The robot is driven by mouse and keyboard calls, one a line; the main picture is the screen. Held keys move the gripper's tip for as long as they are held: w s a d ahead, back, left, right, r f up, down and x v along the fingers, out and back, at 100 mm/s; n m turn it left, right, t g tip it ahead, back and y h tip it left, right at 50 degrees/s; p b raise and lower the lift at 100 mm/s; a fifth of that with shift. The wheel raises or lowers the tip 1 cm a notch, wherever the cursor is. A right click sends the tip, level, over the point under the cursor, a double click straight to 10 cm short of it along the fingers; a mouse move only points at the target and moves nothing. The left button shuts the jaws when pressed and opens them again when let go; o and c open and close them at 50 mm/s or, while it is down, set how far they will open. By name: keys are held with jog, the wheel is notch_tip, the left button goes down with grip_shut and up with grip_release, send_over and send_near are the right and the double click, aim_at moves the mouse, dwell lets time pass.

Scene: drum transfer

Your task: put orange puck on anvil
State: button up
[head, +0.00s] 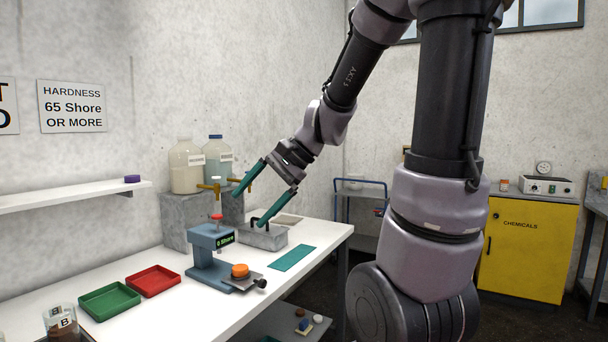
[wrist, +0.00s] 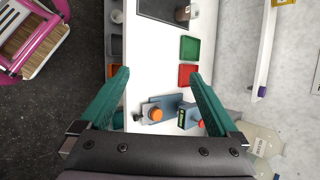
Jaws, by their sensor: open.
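The orange puck (head: 240,270) lies flat on the small grey plate (head: 250,282) at the front of the blue hardness tester (head: 207,242), which appears to be the anvil. In the wrist view the puck (wrist: 156,114) shows from above on that plate, beside the tester head (wrist: 186,118). My gripper (head: 248,209) is open and empty, raised above and behind the tester. Its two green fingers (wrist: 158,75) stand wide apart, with nothing between them. The puck's underside is hidden.
A red tray (head: 153,281) and a green tray (head: 109,301) lie left of the tester. A grey block with dark hooks (head: 263,236) and a teal mat (head: 293,258) are to the right. Two jugs (head: 187,166) stand on grey blocks at the wall, near my gripper.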

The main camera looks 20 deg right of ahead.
jog(key=s+d+r+n+t+h, duration=0.4)
jog(key=s+d+r+n+h, duration=0.1)
jog(key=s+d, duration=0.3)
jog(key=shift+s+r+n+h, duration=0.3)
jog(key=shift+r+h, duration=0.2)
jog(key=shift+r, duration=0.4)
